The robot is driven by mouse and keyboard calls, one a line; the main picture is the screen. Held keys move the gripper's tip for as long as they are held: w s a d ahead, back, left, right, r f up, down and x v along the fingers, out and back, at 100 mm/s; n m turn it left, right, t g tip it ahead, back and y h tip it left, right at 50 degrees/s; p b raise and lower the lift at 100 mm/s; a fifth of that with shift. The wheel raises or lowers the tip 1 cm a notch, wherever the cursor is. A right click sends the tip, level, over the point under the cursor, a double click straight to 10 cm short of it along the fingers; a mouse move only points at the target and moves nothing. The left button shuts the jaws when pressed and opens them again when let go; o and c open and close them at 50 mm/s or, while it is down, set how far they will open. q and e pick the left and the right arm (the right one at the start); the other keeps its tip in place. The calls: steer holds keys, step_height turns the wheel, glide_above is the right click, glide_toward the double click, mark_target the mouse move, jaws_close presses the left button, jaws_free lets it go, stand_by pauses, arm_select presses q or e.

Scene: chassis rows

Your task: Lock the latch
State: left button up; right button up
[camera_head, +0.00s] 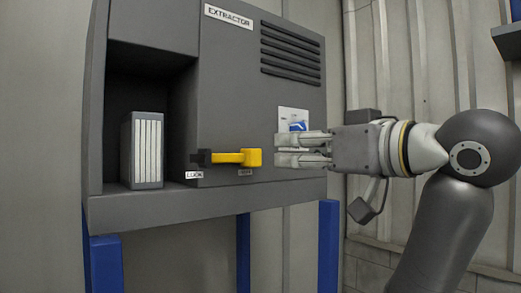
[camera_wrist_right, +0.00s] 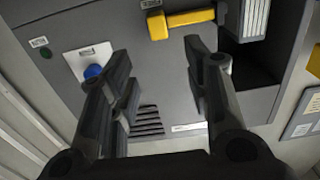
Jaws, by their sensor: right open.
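The latch is a yellow handle (camera_head: 232,158) lying level across the front of the grey extractor. Its blocky yellow end is at the right and a dark piece is at its left, above the LOCK label (camera_head: 194,175). A second small label (camera_head: 245,172) under the blocky end is unreadable. My right gripper (camera_head: 292,150) is open and empty to the right of the latch, its fingers pointing left toward it. The latch also shows in the right wrist view (camera_wrist_right: 185,20), beyond the open fingers (camera_wrist_right: 160,65) and apart from them. My left gripper is not in view.
The extractor (camera_head: 225,95) has an open bay at left holding a grey ribbed box (camera_head: 145,150). A white plate with a blue knob (camera_head: 298,126) sits just behind my right fingers. Vents (camera_head: 292,55) are above. Blue legs (camera_head: 328,240) support the housing.

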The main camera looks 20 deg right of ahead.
mark_target(257, 151)
steer(key=shift+p+x, duration=2.3)
steer(key=shift+x, duration=3.1)
steer(key=shift+f, duration=0.1)
jaws_close()
